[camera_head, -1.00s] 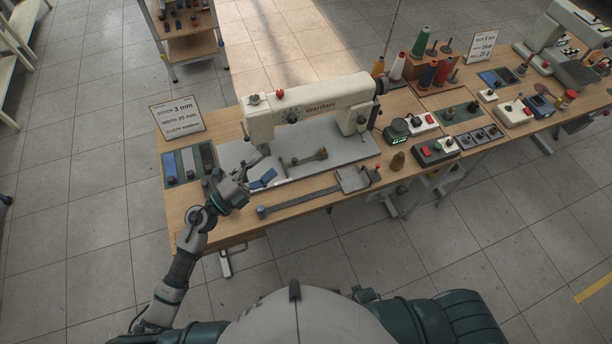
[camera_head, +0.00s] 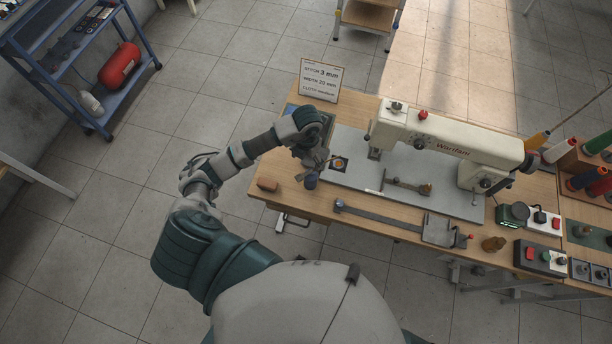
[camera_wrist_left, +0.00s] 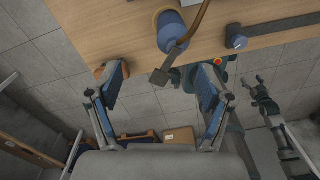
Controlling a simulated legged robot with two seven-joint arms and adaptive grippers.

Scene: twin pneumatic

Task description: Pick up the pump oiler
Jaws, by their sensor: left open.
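The pump oiler, with a blue round body (camera_wrist_left: 172,30), a brown curved spout and a grey lever, stands on the wooden table near its front edge. Its blue body also shows in the head view (camera_head: 310,181), partly covered by my left gripper (camera_head: 313,160). In the left wrist view my left gripper (camera_wrist_left: 163,68) is open and empty, one finger to each side of the lever. The oiler's body lies beyond the fingertips. A dark claw shape (camera_wrist_left: 265,98) at the right looks like my right gripper; its jaws are unclear.
A brown block (camera_head: 267,184) lies left of the oiler, near the left finger. A long metal bar (camera_head: 380,218) lies to the right. A sewing machine (camera_head: 450,140) and a sign (camera_head: 320,80) stand behind. A blue cart (camera_head: 75,60) stands far left.

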